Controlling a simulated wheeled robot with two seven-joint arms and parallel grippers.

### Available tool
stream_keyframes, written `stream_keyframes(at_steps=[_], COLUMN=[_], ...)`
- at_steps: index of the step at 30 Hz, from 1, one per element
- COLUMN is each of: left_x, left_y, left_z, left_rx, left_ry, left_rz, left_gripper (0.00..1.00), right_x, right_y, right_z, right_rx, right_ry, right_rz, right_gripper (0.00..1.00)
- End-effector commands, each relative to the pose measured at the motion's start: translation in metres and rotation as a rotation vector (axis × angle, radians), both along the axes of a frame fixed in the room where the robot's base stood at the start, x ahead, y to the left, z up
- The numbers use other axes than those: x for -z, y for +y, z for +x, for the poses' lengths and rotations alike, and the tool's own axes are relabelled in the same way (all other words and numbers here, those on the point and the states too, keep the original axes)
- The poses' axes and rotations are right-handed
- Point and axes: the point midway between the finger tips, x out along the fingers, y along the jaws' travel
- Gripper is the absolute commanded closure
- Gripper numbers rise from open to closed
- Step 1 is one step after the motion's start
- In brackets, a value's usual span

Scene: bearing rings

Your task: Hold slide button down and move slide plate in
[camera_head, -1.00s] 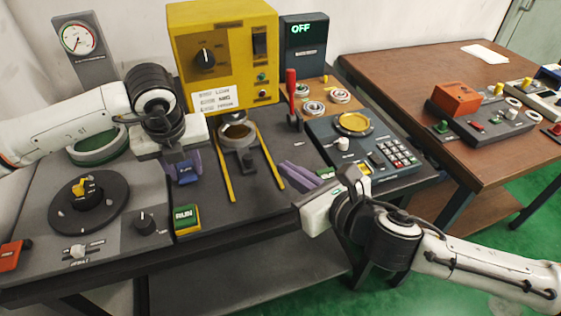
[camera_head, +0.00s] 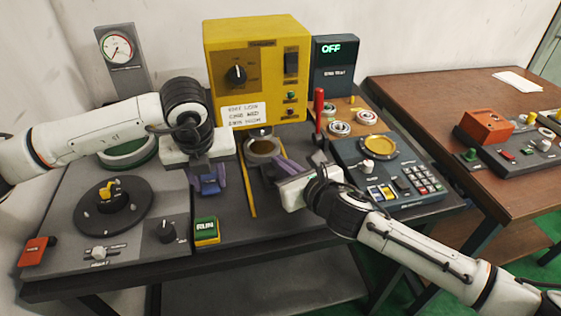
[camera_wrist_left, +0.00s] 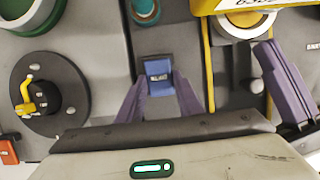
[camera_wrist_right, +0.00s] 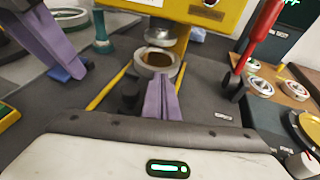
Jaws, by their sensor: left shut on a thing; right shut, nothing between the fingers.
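The blue slide button (camera_wrist_left: 158,75) is between the purple fingertips of my left gripper (camera_head: 209,180), which is shut on it; it also shows in the head view (camera_head: 209,187). The slide plate carries a metal ring (camera_wrist_right: 158,61) and lies between two yellow rails (camera_head: 250,190), close to the yellow machine. A dark upright knob (camera_wrist_right: 130,91) stands on the near part of the plate. My right gripper (camera_wrist_right: 163,80) is shut and empty, just right of the knob and near the ring. I cannot tell whether it touches the plate. My right arm hides part of the rails in the head view.
The yellow machine (camera_head: 256,65) stands behind the plate. A red lever (camera_head: 319,110) and a keypad panel (camera_head: 415,182) are to the right. The green RUN button (camera_head: 206,229) and a rotary dial (camera_head: 107,204) are to the left.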

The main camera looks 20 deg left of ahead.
Motion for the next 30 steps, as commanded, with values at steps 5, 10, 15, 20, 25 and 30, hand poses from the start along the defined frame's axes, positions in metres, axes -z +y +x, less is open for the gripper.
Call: stream_keyframes(at_steps=[5,10,15,20,25,30], left_x=[0.005,0.005,0.005,0.005,0.004,0.003], left_y=[0.000,0.000,0.000,0.000,0.000,0.001], left_z=[-0.004,-0.004,-0.004,-0.004,-0.004,-0.004], left_rx=[0.000,0.000,0.000,0.000,0.000,-0.001], left_ry=[0.016,0.016,0.015,0.015,0.014,0.013], left_rz=[0.001,0.001,0.002,0.002,0.000,-0.001], left_gripper=[0.89,0.89,0.88,0.89,0.88,0.88], right_x=[0.000,0.000,0.000,-0.001,-0.001,-0.003], right_y=[0.005,0.005,0.006,0.012,0.015,0.016], right_z=[0.004,0.005,0.005,0.013,0.014,0.015], right_rx=[0.000,-0.001,0.000,-0.001,0.000,-0.002], right_ry=[-0.001,0.000,-0.001,-0.004,-0.002,-0.004], right_rz=[0.001,0.001,0.000,-0.003,0.001,0.002], right_gripper=[1.00,1.00,1.00,1.00,1.00,1.00])
